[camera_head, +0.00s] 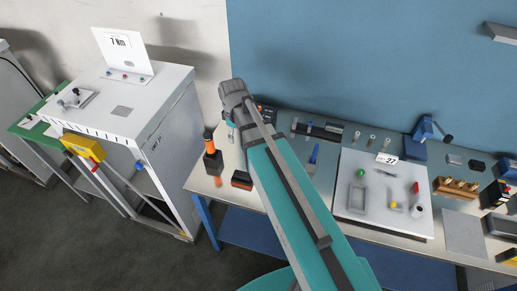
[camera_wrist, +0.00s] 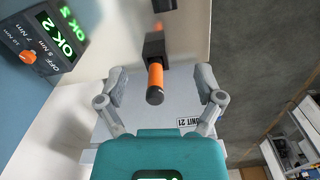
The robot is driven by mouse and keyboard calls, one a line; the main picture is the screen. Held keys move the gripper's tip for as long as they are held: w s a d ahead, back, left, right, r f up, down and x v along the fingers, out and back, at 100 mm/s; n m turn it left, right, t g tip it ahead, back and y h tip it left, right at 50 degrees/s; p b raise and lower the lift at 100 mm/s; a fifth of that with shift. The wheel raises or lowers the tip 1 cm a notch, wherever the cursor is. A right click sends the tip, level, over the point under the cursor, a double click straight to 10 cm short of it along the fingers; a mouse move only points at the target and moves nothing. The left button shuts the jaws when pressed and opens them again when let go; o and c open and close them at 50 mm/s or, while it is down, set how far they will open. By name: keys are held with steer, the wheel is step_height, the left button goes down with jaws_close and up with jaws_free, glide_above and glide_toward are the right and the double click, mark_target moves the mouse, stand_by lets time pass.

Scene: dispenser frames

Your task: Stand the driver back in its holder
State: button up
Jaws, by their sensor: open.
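The driver, with an orange handle and black end cap, stands upright at the left end of the bench in the head view (camera_head: 209,143). Its lower end meets a dark block, the holder (camera_head: 213,163). In the wrist view the driver (camera_wrist: 155,80) points up toward the camera, with the black holder (camera_wrist: 153,48) behind it. My gripper (camera_wrist: 160,78) is open, one finger on each side of the driver, with gaps on both sides. How deep the driver sits in the holder is hidden. In the head view my arm hides most of the gripper.
A display unit (camera_wrist: 45,40) with green "OK" text and an orange knob stands left in the wrist view. A dark box (camera_head: 241,180) lies near the holder. A white cabinet (camera_head: 150,130) is left of the bench. A pale board (camera_head: 350,210) with small parts is right of my arm.

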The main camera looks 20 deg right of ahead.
steer(key=s+d+m, duration=0.5)
steer(key=s+m, duration=0.4)
steer(key=shift+d+m, duration=0.2)
steer(key=shift+m, duration=0.1)
steer(key=shift+f, duration=0.1)
step_height(320, 180, down, 16)
steer(key=b, duration=1.6)
